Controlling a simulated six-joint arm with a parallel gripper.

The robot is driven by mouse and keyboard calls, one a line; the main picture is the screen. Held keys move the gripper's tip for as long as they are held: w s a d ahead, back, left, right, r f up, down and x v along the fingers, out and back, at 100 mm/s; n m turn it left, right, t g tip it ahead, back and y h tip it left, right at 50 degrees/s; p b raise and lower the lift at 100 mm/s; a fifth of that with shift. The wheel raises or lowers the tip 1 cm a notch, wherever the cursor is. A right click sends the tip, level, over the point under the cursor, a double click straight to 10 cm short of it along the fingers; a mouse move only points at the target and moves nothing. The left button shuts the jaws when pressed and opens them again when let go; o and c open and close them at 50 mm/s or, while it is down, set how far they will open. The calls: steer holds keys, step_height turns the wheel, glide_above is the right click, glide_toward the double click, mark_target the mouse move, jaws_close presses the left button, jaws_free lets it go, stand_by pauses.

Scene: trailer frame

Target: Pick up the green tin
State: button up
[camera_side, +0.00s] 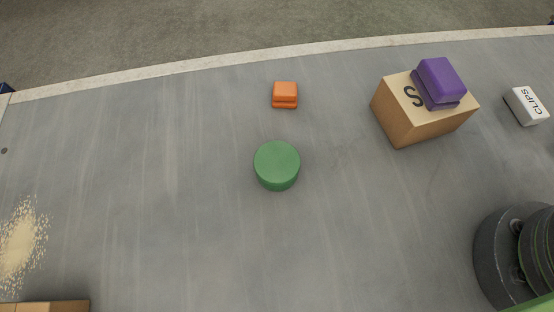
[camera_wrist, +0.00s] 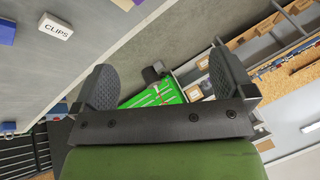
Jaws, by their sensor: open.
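The green tin (camera_side: 277,166) is a short round cylinder standing on the grey trailer bed near the middle of the side view. Nothing touches it. My gripper (camera_wrist: 160,88) shows in the wrist view with its two dark fingers spread wide apart and nothing between them. In the side view the fingers are not seen; only part of my arm shows at the lower right, well away from the tin. The tin is not seen in the wrist view.
An orange block (camera_side: 285,95) sits just behind the tin. A cardboard box (camera_side: 408,118) marked S carries a purple block (camera_side: 439,82) at the right. A white CLIPS box (camera_side: 527,105) lies further right. Sawdust-like specks (camera_side: 22,240) lie left. Bed left of the tin is clear.

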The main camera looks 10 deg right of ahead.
steer(key=w+a+f+g, duration=0.3)
steer(key=w+a, duration=0.3)
steer(key=a, duration=0.3)
steer(key=g+h, duration=0.2)
steer(key=h, duration=0.1)
glide_above(277, 161)
steer(key=shift+n, duration=0.3)
steer(key=f, duration=1.8)
steer(key=shift+w+d+f, duration=0.1)
steer(key=shift+w+f, duration=0.2)
steer(key=shift+w, duration=0.1)
step_height(277, 161, down, 5)
steer(key=shift+s+r, duration=0.15)
steer(key=shift+r, duration=0.05)
steer(key=f, duration=0.5)
steer(key=shift+s+f, duration=0.2)
steer(key=shift+f, duration=0.1)
steer(key=shift+c, duration=0.5)
steer(key=c, duration=0.9)
